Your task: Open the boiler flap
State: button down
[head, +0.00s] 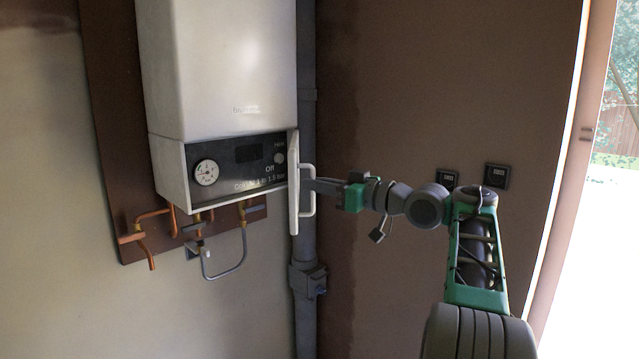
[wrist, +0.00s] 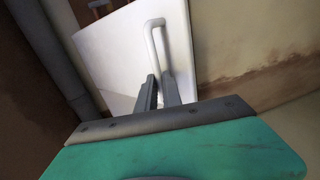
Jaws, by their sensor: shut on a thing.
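The white boiler (head: 220,70) hangs on the wall at the left. Its flap (head: 293,195) stands swung out at the boiler's right edge, seen nearly edge-on, and the dark control panel (head: 238,162) with a round gauge is uncovered. My gripper (head: 309,185) is shut on the flap's white bar handle (head: 313,207). In the wrist view, the flap (wrist: 120,60) shows as a broad white panel, with the handle (wrist: 156,45) running down to my grey fingertips (wrist: 159,90). The exact contact is partly hidden by the fingers.
A grey vertical pipe (head: 306,240) runs beside the boiler, behind the flap. Copper pipes (head: 150,225) and a grey hose (head: 228,272) hang below the boiler. Two dark sockets (head: 496,176) are on the brown wall. A bright opening lies at the far right.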

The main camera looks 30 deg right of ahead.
jog(key=shift+w+d+f, duration=0.1)
jog(key=shift+w+d, duration=0.05)
jog(key=shift+d, duration=0.05)
jog(key=c, duration=1.8)
grip_release()
jog(key=shift+w+f, duration=0.1)
jog(key=shift+w, duration=0.05)
jog(key=shift+c, duration=0.2)
jog(key=shift+o, duration=0.7)
jog(key=shift+w+d+f, duration=0.15)
jog(key=shift+w, duration=0.1)
jog(key=shift+o, duration=0.8)
jog(key=shift+s, duration=0.15)
